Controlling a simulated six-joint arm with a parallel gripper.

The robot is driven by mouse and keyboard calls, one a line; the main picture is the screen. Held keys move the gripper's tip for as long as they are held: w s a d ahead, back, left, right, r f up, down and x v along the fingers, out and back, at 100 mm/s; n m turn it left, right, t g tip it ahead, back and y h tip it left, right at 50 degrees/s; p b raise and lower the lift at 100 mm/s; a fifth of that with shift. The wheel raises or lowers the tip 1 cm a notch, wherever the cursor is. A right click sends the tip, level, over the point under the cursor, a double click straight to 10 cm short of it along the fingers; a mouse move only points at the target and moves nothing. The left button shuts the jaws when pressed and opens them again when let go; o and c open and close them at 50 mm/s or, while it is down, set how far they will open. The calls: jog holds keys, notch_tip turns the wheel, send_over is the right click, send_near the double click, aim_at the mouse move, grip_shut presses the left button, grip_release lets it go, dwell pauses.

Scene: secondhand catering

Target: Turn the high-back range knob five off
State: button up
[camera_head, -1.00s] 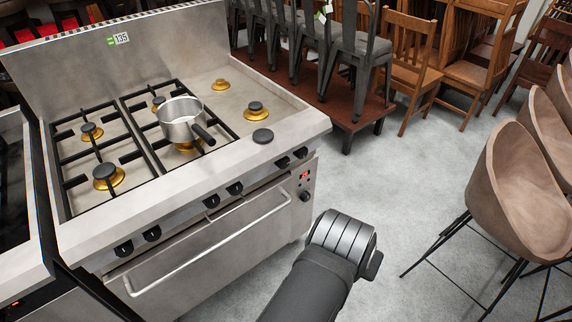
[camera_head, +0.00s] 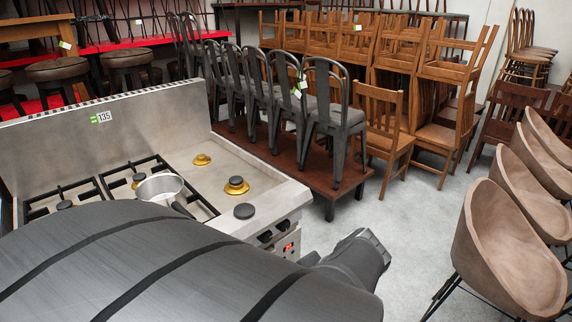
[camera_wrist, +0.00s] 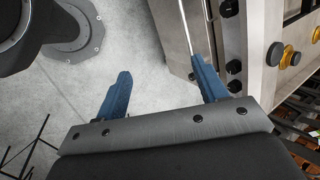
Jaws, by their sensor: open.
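The high-back range (camera_head: 120,110) is stainless steel, with a tall back panel and a 135 tag. Two black knobs show at its front right in the head view; the left of these looks like knob five (camera_head: 265,237), counted from the left in the earlier frame. In the wrist view knob five seems to be the upper of a close pair (camera_wrist: 233,67), just right of my right finger. The knob's pointer is too small to read. My gripper (camera_wrist: 160,70) is open and empty, its blue fingers spread over the floor beside the range front. My arm hides most of the front in the head view.
A steel pan (camera_head: 160,188) sits on the cooktop, near a loose-looking black disc (camera_head: 244,211) at the front edge. The thin oven handle (camera_wrist: 183,25) runs close to my right finger. Grey metal chairs (camera_head: 335,110) stand behind; brown bucket seats (camera_head: 505,250) are at the right.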

jog(key=w+a+f+m+y, duration=0.2)
jog(key=w+m+y, duration=0.25)
jog(key=w, duration=0.35)
jog(key=m+t+y, duration=0.3)
jog(key=m+t, duration=0.7)
jog(key=m, duration=0.3)
send_near(268, 239)
jog(key=x, duration=0.9)
jog(key=shift+w+a, duration=0.25)
jog(key=shift+w, duration=0.05)
jog(key=c, duration=1)
